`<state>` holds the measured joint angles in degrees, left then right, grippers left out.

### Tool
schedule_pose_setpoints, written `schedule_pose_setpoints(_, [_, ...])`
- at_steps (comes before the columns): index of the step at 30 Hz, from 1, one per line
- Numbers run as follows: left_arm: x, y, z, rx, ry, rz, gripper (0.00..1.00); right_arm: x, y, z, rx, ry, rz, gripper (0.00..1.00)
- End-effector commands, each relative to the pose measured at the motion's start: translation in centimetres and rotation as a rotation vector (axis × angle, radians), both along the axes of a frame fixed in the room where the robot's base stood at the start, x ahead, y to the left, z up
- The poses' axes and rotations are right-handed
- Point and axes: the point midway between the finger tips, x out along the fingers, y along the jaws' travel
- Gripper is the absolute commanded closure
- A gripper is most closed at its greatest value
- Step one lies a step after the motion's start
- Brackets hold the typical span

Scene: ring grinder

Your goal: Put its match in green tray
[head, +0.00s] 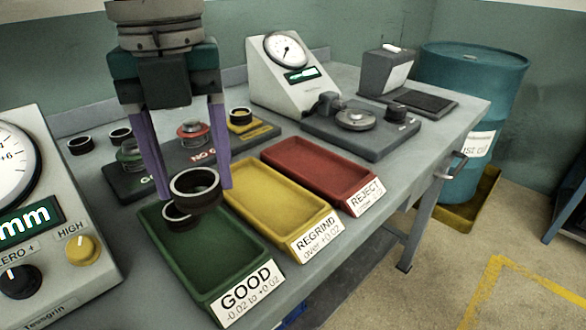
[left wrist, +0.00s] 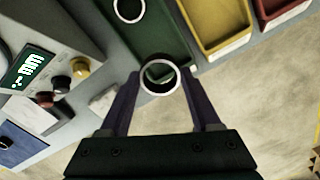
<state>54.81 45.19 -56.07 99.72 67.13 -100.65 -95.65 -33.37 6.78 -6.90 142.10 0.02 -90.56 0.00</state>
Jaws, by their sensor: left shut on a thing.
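My left gripper (head: 193,190) points down over the green GOOD tray (head: 215,258), its two purple fingers shut on a dark ring (head: 197,201) with a bright rim. The held ring (left wrist: 158,62) also shows in the left wrist view between the fingertips (left wrist: 158,80). A second dark ring (head: 172,220) lies in the green tray toward its back left, partly hidden behind the held ring. It also shows near the top of the left wrist view (left wrist: 129,20). How high the held ring is above the tray is hard to tell. My right gripper is not in view.
The yellow REGRIND tray (head: 270,200) and red REJECT tray (head: 318,167) look empty. Two loose rings stand at back left, one of them here (head: 79,145). A gauge stand (head: 290,75) and a large dial box (head: 50,220) flank the trays.

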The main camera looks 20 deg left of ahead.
Motion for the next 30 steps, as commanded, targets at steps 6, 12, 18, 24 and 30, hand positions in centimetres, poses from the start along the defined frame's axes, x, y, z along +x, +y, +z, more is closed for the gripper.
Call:
schedule_pose_setpoints(6, [0.0, 0.0, -4.9, 0.001, 0.001, -0.001, 0.98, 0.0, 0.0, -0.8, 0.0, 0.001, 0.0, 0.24])
schedule_pose_setpoints(12, [0.0, 0.0, -6.8, 0.001, 0.001, 0.0, 0.98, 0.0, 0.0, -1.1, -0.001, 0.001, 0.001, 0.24])
schedule_pose_setpoints(18, [0.0, 0.0, -9.8, 0.001, -0.001, -0.001, 0.98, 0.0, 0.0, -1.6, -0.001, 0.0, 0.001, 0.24])
schedule_pose_setpoints(24, [0.0, 0.0, -10.1, 0.0, -0.002, -0.001, 0.98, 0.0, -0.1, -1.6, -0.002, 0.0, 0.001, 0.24])
schedule_pose_setpoints(30, [0.0, 0.0, -10.3, 0.001, -0.001, -0.001, 0.98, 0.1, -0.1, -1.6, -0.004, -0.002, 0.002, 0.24])
